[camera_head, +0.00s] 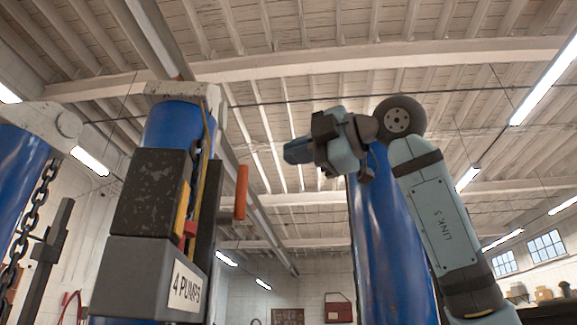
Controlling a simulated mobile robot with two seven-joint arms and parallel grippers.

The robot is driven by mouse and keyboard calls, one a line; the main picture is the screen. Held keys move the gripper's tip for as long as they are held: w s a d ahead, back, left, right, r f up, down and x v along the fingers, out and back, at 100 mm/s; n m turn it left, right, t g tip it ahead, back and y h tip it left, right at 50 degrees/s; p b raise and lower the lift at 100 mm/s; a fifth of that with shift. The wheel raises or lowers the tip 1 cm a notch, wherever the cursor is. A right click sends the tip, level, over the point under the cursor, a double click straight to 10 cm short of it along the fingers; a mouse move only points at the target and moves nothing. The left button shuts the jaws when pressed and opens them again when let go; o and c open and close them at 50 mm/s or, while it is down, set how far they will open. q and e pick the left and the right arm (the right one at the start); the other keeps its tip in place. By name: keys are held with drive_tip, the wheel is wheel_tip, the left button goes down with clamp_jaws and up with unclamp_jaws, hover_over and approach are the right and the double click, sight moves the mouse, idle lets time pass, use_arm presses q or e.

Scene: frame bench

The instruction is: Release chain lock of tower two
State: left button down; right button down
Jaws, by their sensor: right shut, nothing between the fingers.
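A blue tower (180,125) with a pale cap stands left of centre. A dark grey box (150,205) is on its front, above a lower box lettered "4 PUMPS" (150,280). A red-orange handle (241,192) stands upright to the right of the boxes, and a dark chain (197,155) shows partly beside the tower. I cannot tell which tower is number two, and no chain lock shows clearly. My right gripper (292,152) is shut and empty, pointing left, up and to the right of the handle and apart from it. My left gripper is not in view.
Another blue tower (15,175) stands at the left edge, with a heavy chain (28,220) hanging beside it. A third blue tower (390,245) is behind my right arm. Open space lies between the handle and that tower.

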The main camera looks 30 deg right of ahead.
drive_tip(key=w+a+p, duration=0.3)
drive_tip(key=w+p, duration=0.1)
drive_tip(key=w, duration=0.6)
drive_tip(key=shift+w+a, duration=0.3)
drive_tip(key=shift+a, duration=0.05)
drive_tip(key=shift+a, duration=0.1)
